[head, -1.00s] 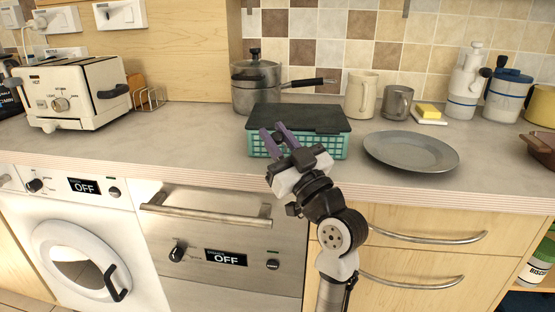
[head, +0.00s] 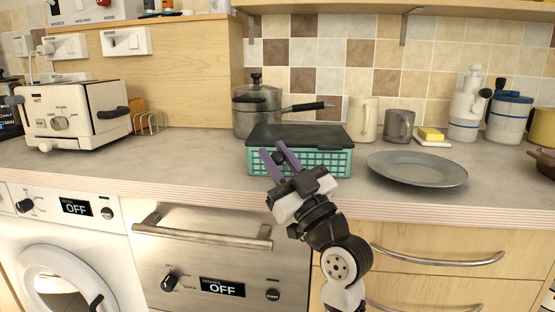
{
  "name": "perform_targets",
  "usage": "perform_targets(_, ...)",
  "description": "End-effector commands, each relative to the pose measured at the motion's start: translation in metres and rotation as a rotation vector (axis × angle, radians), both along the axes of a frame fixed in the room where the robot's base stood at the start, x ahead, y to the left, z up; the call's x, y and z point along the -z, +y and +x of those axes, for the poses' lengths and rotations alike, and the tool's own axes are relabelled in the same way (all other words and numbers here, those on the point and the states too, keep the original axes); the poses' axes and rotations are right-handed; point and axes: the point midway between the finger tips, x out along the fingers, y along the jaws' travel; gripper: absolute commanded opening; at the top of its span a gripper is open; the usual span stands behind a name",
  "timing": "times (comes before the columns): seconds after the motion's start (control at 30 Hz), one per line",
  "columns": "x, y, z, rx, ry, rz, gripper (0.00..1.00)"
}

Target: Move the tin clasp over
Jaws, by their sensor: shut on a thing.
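A teal tin (head: 322,163) with a patterned, basket-like side and a dark flat lid (head: 305,135) stands on the worktop near the middle. My gripper (head: 272,150) is at the front left of this tin, its two purple fingers pointing up and away from me. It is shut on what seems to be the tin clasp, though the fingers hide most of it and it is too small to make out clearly. The lid looks flat and down on the tin.
A grey plate (head: 417,169) lies close to the right of the tin. A lidded pot (head: 257,112) with a long handle stands behind it. Two mugs (head: 363,120) (head: 399,126) stand at the back. The worktop (head: 185,155) left of the tin is clear up to the toaster (head: 75,113).

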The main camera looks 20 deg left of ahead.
Motion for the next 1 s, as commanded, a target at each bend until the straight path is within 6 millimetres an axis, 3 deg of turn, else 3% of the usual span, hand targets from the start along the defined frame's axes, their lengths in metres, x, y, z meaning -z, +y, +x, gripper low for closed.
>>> perform_targets(0.03,-0.001,0.0,0.0,0.0,-0.001,0.002,0.0)
perform_targets(0.07,-0.001,0.0,0.0,0.0,-0.001,0.002,0.26)
perform_targets(0.2,0.0,0.0,0.0,0.0,-0.001,0.001,0.43)
perform_targets(0.57,0.004,-0.004,-0.001,0.001,-0.001,0.001,0.43)
perform_targets(1.0,0.055,-0.062,-0.029,0.005,-0.002,0.001,0.43)
